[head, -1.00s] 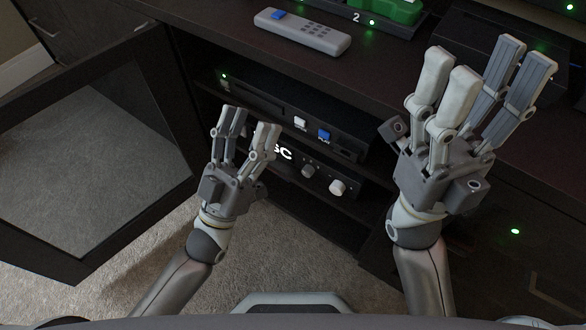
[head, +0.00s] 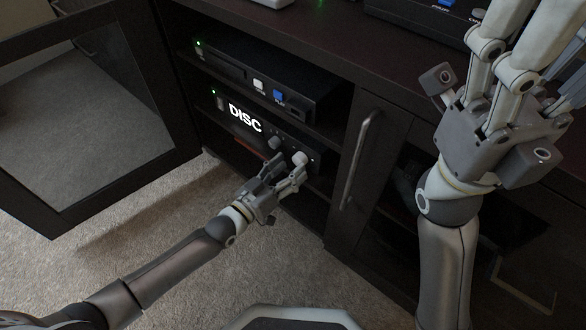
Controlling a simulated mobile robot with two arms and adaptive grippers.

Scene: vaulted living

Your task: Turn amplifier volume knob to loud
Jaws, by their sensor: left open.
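The amplifier (head: 222,111) is a black unit with a lit "DISC" display, on a shelf inside the open cabinet. A larger pale round knob (head: 300,158) sits at its right end, with a smaller grey knob (head: 275,142) to its left. I cannot read labels on the knobs. My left gripper (head: 286,171) is open, just in front of and below the pale knob. Its fingertips overlap the knob area, and I cannot tell whether they touch. My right gripper (head: 535,35) is raised at the upper right, with its fingertips cut off by the frame.
A black player (head: 318,95) with a white and a blue button stands on the shelf above. The glass cabinet door (head: 165,100) hangs open at left. A closed door with a metal handle (head: 352,165) is right of the shelves. Carpet (head: 160,225) is free in front.

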